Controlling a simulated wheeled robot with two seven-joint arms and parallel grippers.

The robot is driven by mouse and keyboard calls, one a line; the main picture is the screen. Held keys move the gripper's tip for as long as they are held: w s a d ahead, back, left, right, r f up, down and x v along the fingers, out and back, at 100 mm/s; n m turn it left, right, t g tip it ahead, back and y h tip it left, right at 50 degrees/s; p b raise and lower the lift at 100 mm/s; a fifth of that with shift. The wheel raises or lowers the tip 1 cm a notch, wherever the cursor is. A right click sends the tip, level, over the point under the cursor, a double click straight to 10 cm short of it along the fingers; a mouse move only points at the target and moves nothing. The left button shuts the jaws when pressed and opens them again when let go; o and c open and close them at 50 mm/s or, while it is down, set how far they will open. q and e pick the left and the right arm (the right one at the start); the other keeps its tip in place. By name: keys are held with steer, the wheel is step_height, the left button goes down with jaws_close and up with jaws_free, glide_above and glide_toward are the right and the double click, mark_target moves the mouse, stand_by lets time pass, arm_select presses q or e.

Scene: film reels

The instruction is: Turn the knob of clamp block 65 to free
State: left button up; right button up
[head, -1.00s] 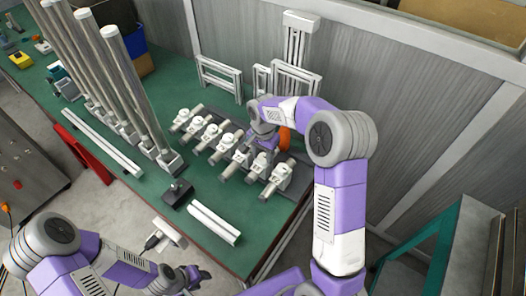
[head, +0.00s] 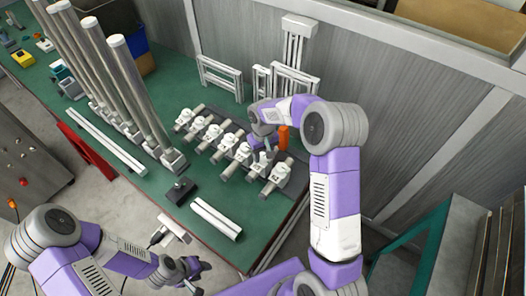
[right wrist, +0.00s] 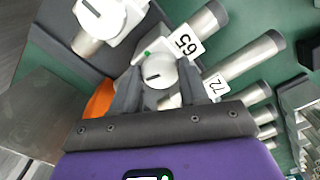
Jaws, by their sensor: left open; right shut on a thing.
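Clamp block 65 is marked by its white number label (right wrist: 185,42) in the right wrist view. Its round pale knob (right wrist: 159,72) has a dark slot on top, and a small green mark shows on the block beside it. My right gripper (right wrist: 163,92) is shut on this knob, with a grey finger on either side of it. In the head view my right gripper (head: 263,145) is over the right part of the row of clamp blocks and partly hides them. My left gripper (head: 190,270) is open and empty, low in front of the table.
The block labelled 72 (right wrist: 216,86) is beside block 65, and another white knob (right wrist: 101,12) is at upper left. An orange cylinder (head: 283,138) stands close behind my right gripper. Tall metal columns (head: 137,95) and white rails (head: 216,219) are on the green table (head: 160,208).

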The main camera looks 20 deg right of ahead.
mark_target(263, 156)
steer(key=n+p, duration=0.1)
steer(key=n, duration=0.4)
steer(key=shift+r+n+p, duration=0.1)
steer(key=shift+n+p, duration=0.2)
steer(key=shift+p, duration=0.1)
steer(key=n+p, duration=0.1)
steer(key=n, duration=0.4)
steer(key=shift+n+p, duration=0.3)
steer(key=shift+p, duration=0.1)
steer(key=n+p, duration=0.1)
steer(key=n, duration=0.4)
steer(key=shift+w+p, duration=0.1)
steer(key=shift+p, duration=0.3)
steer(key=n+p, duration=0.1)
steer(key=n, duration=0.4)
steer(key=shift+p, duration=0.3)
steer(key=shift+n, duration=0.4)
steer(key=o, duration=1.1)
steer(key=shift+c, duration=0.2)
step_height(263, 156, up, 7)
steer(key=shift+r+p, duration=0.2)
steer(key=shift+p, duration=0.3)
